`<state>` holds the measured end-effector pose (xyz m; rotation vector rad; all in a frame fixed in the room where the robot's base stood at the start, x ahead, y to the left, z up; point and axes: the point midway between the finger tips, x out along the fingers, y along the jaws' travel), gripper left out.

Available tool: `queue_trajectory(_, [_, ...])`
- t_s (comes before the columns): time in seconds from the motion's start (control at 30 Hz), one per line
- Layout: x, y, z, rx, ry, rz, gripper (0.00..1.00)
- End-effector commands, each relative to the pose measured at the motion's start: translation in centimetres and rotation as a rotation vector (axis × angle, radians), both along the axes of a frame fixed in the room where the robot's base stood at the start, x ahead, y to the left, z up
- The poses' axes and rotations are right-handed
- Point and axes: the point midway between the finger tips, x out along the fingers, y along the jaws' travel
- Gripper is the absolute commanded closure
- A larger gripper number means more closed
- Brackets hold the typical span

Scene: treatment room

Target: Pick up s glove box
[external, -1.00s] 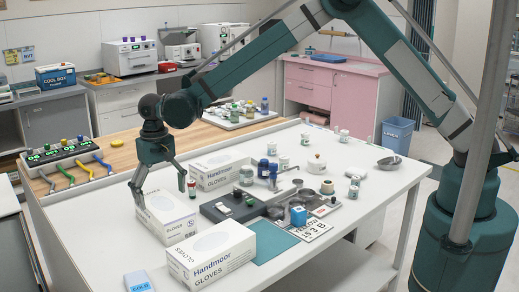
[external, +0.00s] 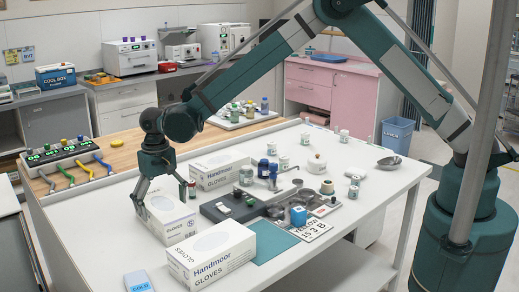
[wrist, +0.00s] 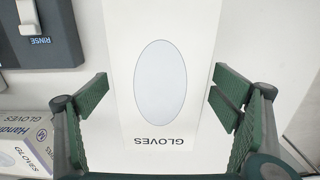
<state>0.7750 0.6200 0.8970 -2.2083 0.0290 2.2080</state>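The glove box (external: 168,220) is white with a pale oval on top and stands at the left of the white table. A small circled letter on its side in the external view looks like an S. In the wrist view its top (wrist: 160,25) fills the middle, with "GLOVES" upside down. My gripper (external: 160,200) is open over this box and points down. In the wrist view the two green fingers (wrist: 160,98) are apart, one on each side of the box, with visible gaps. Part of the box's top is hidden by my gripper in the external view.
A Handmoor glove box (external: 212,255) stands close in front, another (external: 221,170) behind. In the wrist view, a box marked M (wrist: 25,150) is at lower left. A blue-white pack (external: 138,282) lies at the front edge.

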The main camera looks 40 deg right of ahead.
Motion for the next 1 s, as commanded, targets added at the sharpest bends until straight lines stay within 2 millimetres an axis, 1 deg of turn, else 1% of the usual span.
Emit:
queue_trajectory(0.03, [0.0,0.0,0.0,0.000,0.000,0.000,0.17])
queue_trajectory(0.07, [0.0,0.0,0.0,0.000,0.000,0.000,0.21])
queue_trajectory(0.3, [0.0,0.0,0.0,0.000,0.000,0.000,0.53])
queue_trajectory(0.67, [0.0,0.0,0.3,0.000,0.000,0.000,0.53])
queue_trajectory(0.87, [0.0,0.0,1.8,0.000,0.000,0.000,0.53])
queue_trajectory(1.0, [0.0,0.0,3.5,0.000,0.000,0.000,0.53])
